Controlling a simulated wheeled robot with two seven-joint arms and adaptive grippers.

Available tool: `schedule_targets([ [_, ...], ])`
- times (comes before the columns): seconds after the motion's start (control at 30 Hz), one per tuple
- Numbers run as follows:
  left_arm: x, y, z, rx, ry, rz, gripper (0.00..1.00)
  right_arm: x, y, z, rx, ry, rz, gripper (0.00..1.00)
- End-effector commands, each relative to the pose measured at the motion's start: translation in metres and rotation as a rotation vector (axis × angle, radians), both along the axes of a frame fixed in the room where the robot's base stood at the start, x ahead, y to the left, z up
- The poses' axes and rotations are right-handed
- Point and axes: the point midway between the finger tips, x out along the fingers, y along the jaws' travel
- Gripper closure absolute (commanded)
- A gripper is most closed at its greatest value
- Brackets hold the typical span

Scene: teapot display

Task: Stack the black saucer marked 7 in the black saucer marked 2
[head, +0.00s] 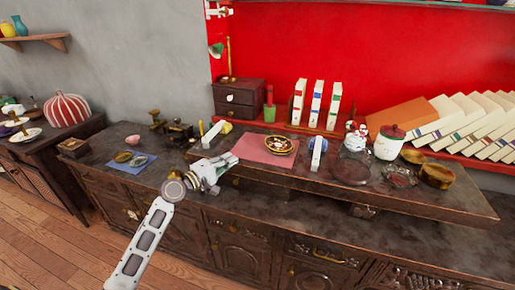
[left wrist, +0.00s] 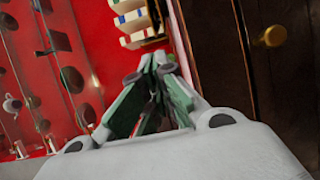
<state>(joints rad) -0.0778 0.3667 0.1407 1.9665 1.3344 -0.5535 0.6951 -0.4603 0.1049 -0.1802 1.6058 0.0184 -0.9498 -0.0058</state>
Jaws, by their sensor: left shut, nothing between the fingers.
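A black saucer (head: 279,145) with a gold rim and a pale pattern lies on the pink mat (head: 252,150) on the raised dark shelf. No number can be read on it, and I cannot tell whether it is one saucer or two stacked. No other black saucer shows clearly. My left gripper (head: 232,160) is at the mat's left front edge, left of the saucer and apart from it. In the left wrist view, its fingers (left wrist: 155,62) come together with nothing between them. No saucer shows there. My right gripper is out of view.
Left of the shelf, a blue cloth (head: 132,163) holds small dishes.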

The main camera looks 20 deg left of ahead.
Motion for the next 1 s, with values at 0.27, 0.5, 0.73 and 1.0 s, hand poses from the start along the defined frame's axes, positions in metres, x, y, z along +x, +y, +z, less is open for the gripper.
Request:
schedule_targets([
  [0.27, 0.002, 0.004, 0.003, -0.019, -0.003, 0.007, 1.00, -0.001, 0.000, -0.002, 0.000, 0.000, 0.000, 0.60],
  [0.5, 0.003, 0.003, 0.003, -0.018, -0.002, 0.006, 1.00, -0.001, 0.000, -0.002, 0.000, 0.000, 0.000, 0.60],
  [0.73, 0.011, -0.001, 0.003, -0.017, -0.004, 0.007, 1.00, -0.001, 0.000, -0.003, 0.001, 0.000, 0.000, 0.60],
  [1.0, 0.030, -0.010, 0.003, -0.016, -0.004, 0.007, 1.00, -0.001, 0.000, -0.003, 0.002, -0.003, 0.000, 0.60],
])
